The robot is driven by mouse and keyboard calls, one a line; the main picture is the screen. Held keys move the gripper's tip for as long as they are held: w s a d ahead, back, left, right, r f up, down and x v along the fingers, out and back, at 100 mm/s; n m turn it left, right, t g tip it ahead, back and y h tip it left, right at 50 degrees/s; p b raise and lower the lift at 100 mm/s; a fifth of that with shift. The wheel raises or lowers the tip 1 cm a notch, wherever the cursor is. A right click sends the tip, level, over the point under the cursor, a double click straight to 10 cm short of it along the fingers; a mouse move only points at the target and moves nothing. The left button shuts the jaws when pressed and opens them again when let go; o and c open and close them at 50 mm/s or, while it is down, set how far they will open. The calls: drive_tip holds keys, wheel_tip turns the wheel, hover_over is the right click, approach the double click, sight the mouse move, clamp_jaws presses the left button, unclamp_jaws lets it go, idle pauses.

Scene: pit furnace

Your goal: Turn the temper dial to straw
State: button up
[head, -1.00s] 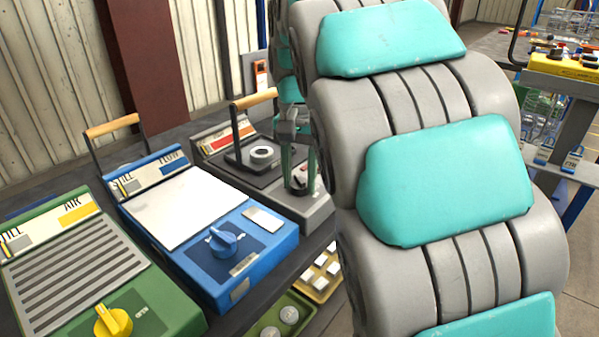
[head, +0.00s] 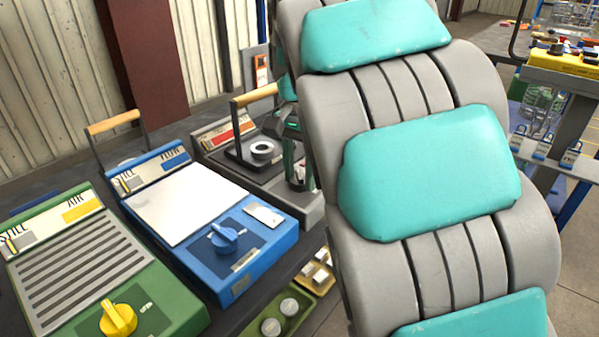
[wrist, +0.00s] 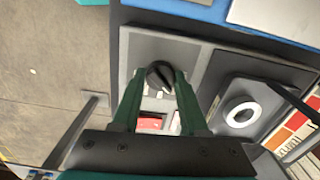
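The grey station (head: 273,195) stands at the back right of the bench, partly hidden by my arm in the head view. In the wrist view its round black dial (wrist: 159,75) sits on a grey panel (wrist: 175,50); I take this as the temper dial. My gripper (wrist: 160,78) is open, its two green fingers pointing at the panel. The dial appears between the fingertips, with small gaps on both sides. I cannot tell how far the tips are above it. The dial's setting and any straw mark are not legible. In the head view my arm hides the dial.
A pale ring (head: 262,149) lies on the station's dark plate, beside a wood-topped handle (head: 254,95). The blue station (head: 229,275) with a blue knob and the green station (head: 180,305) with a yellow knob stand to the left. An olive tray (head: 270,312) sits in front.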

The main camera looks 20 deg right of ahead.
sight(300, 174)
drive_tip(key=o, duration=0.5)
drive_tip(key=shift+r, duration=0.15)
drive_tip(key=shift+r, duration=3.8)
